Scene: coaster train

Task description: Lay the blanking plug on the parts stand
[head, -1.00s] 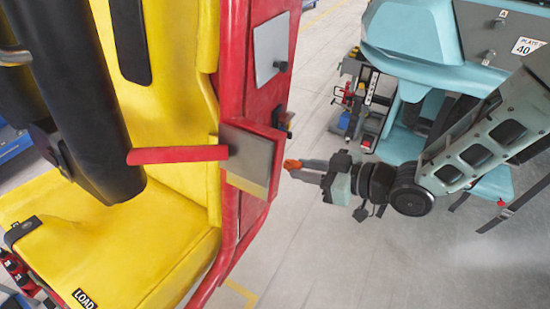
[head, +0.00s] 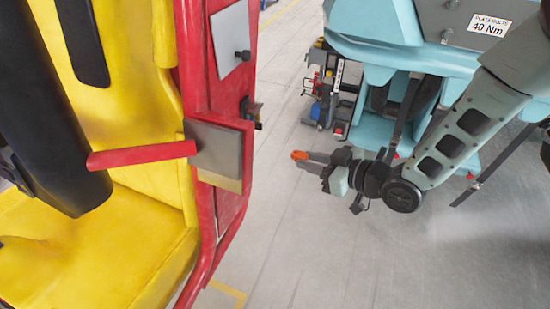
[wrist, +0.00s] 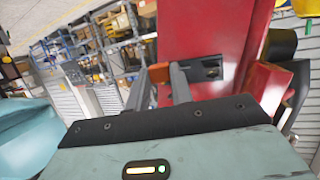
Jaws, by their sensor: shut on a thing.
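My gripper (head: 304,157) reaches leftward in the head view, with its fingers closed on a small orange piece, which appears to be the blanking plug (head: 298,155). In the wrist view the orange plug (wrist: 159,72) sits between the two grey fingertips. The plug is in the air, apart from the red side of the coaster car (head: 222,150). A dark narrow stand with small red and blue items (head: 325,100) stands behind the gripper; I cannot tell for sure that it is the parts stand.
The yellow seat (head: 140,225) and a red handle (head: 140,155) are at left. A dark opening (wrist: 212,68) shows in the red panel in the wrist view. A teal body (head: 400,40) stands at upper right. The grey floor (head: 300,250) between is clear.

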